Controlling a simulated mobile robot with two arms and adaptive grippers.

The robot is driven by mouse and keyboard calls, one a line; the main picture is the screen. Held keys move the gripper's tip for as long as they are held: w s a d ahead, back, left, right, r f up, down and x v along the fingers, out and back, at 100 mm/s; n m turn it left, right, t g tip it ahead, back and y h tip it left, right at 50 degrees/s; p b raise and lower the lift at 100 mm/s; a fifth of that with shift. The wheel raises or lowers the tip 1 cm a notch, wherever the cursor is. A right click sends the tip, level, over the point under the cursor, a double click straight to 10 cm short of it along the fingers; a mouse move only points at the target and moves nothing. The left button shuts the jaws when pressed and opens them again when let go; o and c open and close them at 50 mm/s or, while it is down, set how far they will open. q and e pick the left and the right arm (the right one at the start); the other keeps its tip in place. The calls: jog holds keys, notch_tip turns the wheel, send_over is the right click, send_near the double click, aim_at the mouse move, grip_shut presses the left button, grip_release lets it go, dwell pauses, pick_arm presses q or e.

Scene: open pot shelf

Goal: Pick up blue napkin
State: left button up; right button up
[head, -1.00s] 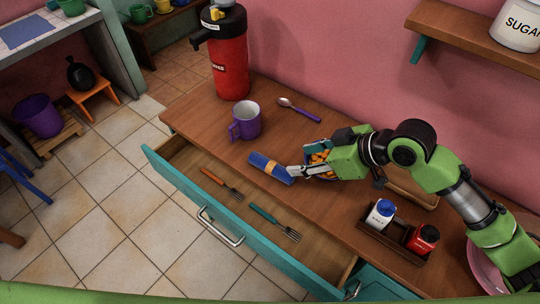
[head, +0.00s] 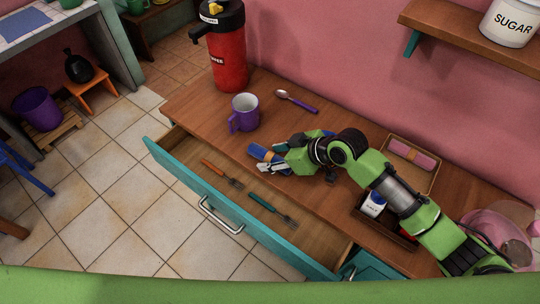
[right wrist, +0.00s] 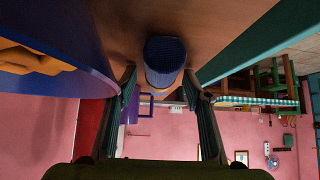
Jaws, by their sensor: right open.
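The blue napkin (head: 257,151) is a roll with a yellowish band, lying on the wooden counter near its front edge, above the open drawer. My right gripper (head: 273,157) is open at its right end, with one finger on each side, and hides part of it. In the right wrist view the round end of the blue napkin (right wrist: 165,62) shows between the two spread fingers of my right gripper (right wrist: 160,88), with a gap on each side. My left gripper is not in view.
A blue bowl (right wrist: 75,72) with orange food stands close beside the right gripper. A purple mug (head: 245,112) and spoon (head: 297,101) are behind the napkin. The open teal drawer (head: 240,220) holds forks.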

jog(key=c, duration=1.2)
